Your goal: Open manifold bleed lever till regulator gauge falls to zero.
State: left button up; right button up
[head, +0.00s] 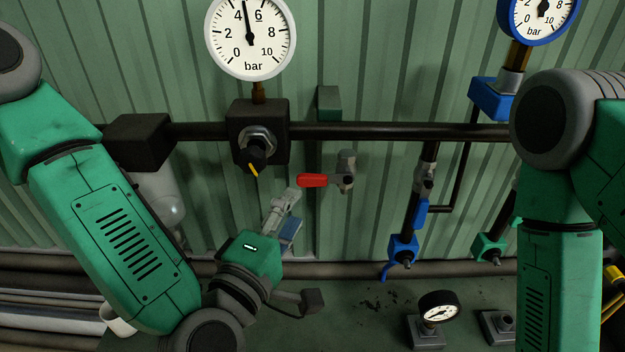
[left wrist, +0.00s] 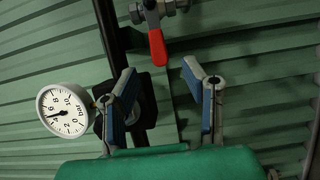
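The red bleed lever (head: 312,180) lies level, pointing left from its grey metal valve (head: 346,172) below the black manifold pipe (head: 390,131). The white regulator gauge (head: 272,40) stands above the regulator block, its needle just under 5 bar. My left gripper (head: 288,208) is below and left of the lever, apart from it. In the left wrist view, its two blue-padded fingers (left wrist: 164,95) are spread with nothing between them, and the red lever (left wrist: 158,48) shows beyond the fingertips. My right arm is at the right, with its gripper out of view.
The regulator's black knob (head: 257,160) sits left of the lever. A blue-rimmed gauge (head: 542,15), blue valve (head: 403,249) and green valve (head: 489,248) are to the right. A small black gauge (head: 438,308) stands on the green surface below.

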aim_at(309, 184)
pick_arm(q)
jog(key=p+x, duration=0.1)
jog(key=x, duration=0.7)
jog(key=shift+w, duration=0.25)
